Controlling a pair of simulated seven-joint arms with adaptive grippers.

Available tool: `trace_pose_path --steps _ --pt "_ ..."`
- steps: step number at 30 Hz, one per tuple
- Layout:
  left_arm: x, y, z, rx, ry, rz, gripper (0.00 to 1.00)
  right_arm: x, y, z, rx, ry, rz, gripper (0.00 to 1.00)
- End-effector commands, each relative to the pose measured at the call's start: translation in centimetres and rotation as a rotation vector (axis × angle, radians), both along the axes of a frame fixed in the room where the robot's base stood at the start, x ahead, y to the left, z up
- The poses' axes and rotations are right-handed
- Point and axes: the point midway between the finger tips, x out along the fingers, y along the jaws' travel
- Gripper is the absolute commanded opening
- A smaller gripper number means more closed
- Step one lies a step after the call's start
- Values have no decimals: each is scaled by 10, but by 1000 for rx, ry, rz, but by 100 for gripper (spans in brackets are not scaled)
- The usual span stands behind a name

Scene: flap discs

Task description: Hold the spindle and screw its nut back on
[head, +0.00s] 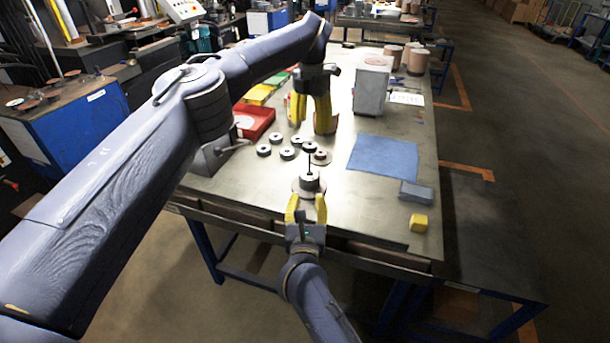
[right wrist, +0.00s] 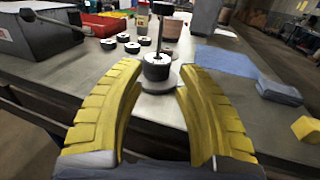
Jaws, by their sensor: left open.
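The spindle (head: 309,183) stands upright on a round base near the table's front edge, with a dark disc stack low on its thin rod. It also shows in the right wrist view (right wrist: 157,68). A dark round piece, seemingly the nut (head: 309,147), sits at the rod's top; whether it is threaded on I cannot tell. My right gripper (head: 306,205) is open, its yellow fingers in front of the spindle and apart from it; they flank it in the right wrist view (right wrist: 160,105). My left gripper (head: 312,108) is open, farther back above the table, away from the spindle.
Several dark discs (head: 287,153) lie left of the spindle. A red tray (head: 254,121) is at the left edge. A blue mat (head: 383,158), a grey-blue block (head: 416,193) and a yellow block (head: 418,223) lie right. A grey box (head: 371,88) stands behind the mat.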

Motion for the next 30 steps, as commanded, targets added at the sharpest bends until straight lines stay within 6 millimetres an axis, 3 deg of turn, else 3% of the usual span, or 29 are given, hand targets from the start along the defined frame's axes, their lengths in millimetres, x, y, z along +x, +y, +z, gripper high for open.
trace_pose_path --steps 17,30 --pt "1 2 1 5 -5 4 58 9 0 1 6 2 -2 34" --pt "1 2 0 5 -4 3 58 76 -2 1 5 2 -3 34"
